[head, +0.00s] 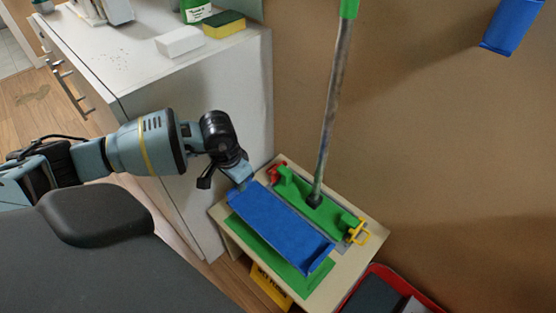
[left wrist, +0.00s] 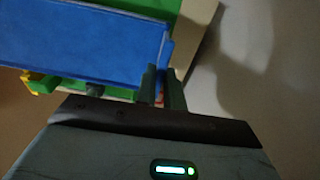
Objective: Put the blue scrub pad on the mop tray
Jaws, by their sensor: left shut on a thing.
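The blue scrub pad (head: 280,228) is a long flat blue strip; in the left wrist view it fills the upper left (left wrist: 80,45). A flat green panel (head: 318,277), perhaps the mop tray, lies partly hidden under the pad on a small wooden stand. I cannot tell whether the pad touches it. A green mop head (head: 322,212) with a grey pole stands right beside the pad. My right gripper is not in view.
The small wooden stand (head: 373,240) is against the brown wall. A white cabinet (head: 230,85) stands left of it, with a yellow-green sponge (head: 224,24) and white block (head: 180,41) on top. A red bin (head: 415,290) is at lower right. Another blue item (head: 511,26) is at upper right.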

